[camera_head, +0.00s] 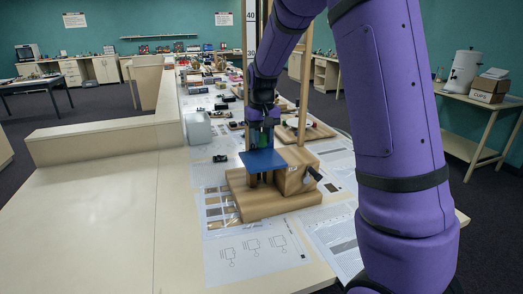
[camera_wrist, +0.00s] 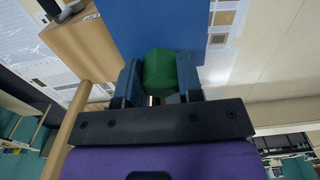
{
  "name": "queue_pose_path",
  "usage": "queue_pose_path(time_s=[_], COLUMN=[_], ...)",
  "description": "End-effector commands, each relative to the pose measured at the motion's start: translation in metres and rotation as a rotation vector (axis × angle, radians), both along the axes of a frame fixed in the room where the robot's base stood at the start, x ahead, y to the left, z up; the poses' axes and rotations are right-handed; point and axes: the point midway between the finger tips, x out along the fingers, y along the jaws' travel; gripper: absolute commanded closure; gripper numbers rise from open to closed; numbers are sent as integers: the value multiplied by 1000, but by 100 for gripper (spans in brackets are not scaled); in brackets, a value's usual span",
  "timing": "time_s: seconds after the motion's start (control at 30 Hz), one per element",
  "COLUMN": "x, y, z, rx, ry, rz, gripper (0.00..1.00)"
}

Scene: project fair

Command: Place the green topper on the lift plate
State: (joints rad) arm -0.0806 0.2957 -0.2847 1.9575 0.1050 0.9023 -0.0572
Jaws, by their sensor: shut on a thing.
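The green topper (camera_wrist: 159,72) is a faceted green block, held between the two fingers of my gripper (camera_wrist: 160,82) in the wrist view. In the head view my gripper (camera_head: 262,134) points down just above the back part of the lift plate, and the topper there is mostly hidden. The lift plate (camera_head: 262,161) is a flat blue square on a wooden stand; it also shows in the wrist view (camera_wrist: 150,25) just beyond the topper. I cannot tell whether the topper touches the plate.
The wooden base (camera_head: 262,203) carries a block with a crank handle (camera_head: 313,173) to the right of the plate. Printed sheets (camera_head: 250,252) lie around it. A tall ruler (camera_head: 251,40) and wooden posts (camera_head: 304,85) rise behind. The table's left front is clear.

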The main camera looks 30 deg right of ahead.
Motion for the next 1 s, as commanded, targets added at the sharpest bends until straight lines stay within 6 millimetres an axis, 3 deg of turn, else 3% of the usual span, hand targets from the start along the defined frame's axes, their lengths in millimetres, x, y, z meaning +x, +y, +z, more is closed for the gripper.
queue_pose_path(time_s=[0.4, 0.8, 0.83, 0.9, 0.93, 1.0], x=[0, 0, 0, 0, 0, 0], y=[0, 0, 0, 0, 0, 0], z=[-41, -46, -47, -46, -46, -46], rx=[-1, 0, 0, 0, 0, 0], ry=[2, 0, -1, -1, -1, -1], rz=[0, 0, 0, 0, 0, 0], gripper=[88, 88, 64, 48, 41, 40])
